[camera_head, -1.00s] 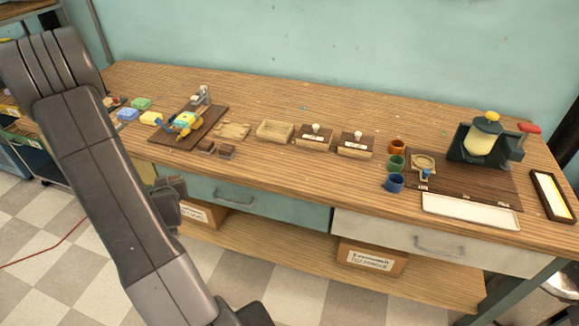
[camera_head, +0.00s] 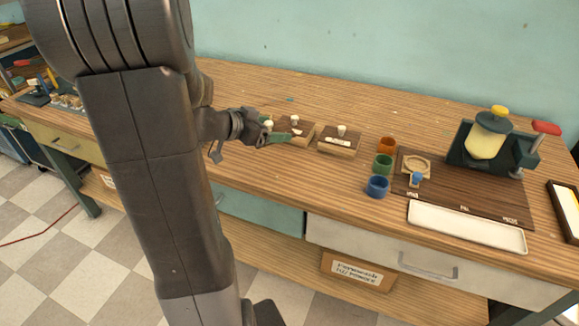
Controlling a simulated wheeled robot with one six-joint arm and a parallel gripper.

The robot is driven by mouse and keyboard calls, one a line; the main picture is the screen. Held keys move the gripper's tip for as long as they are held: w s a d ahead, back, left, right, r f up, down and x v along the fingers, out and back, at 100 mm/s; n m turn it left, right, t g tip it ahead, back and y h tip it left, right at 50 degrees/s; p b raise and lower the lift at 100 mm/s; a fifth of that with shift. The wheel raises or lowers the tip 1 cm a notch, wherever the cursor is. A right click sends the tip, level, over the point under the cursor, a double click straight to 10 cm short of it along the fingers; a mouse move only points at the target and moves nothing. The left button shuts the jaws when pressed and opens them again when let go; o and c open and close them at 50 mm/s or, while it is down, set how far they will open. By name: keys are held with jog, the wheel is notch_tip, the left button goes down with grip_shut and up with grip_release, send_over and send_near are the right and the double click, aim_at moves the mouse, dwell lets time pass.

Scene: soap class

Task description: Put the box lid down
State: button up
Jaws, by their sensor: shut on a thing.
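My gripper (camera_head: 268,132) is over the workbench, just left of two lidded wooden boxes. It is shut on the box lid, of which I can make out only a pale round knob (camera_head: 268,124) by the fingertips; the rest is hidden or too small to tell. The nearer lidded box (camera_head: 297,130) has a dark lid with a white knob and stands close to the fingertips. The second lidded box (camera_head: 340,141) stands to its right. The open box is hidden behind my gripper and arm.
Orange (camera_head: 387,146), green (camera_head: 382,163) and blue (camera_head: 377,186) cups stand right of the boxes. Beyond them are a dark board (camera_head: 480,200), a press (camera_head: 487,137) and a long white tray (camera_head: 466,228). The bench behind the boxes is mostly clear.

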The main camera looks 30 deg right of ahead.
jog(key=shift+s+d+f+m+g+b, duration=0.3)
jog(key=shift+s+d+f+b, duration=0.15)
jog(key=shift+f, duration=0.05)
jog(key=b, duration=0.2)
send_over(276, 165)
notch_tip(276, 165, down, 4)
jog(key=shift+f, duration=0.15)
jog(key=shift+s+f+b, duration=0.1)
jog(key=shift+f+b, duration=0.35)
jog(key=shift+f, duration=1.65)
jog(key=shift+f, duration=0.15)
jog(key=o, duration=1)
jog(key=shift+c, duration=0.2)
jog(key=p+v, duration=0.2)
jog(key=v, duration=1)
jog(key=shift+a+p, duration=0.1)
jog(key=shift+p, duration=0.25)
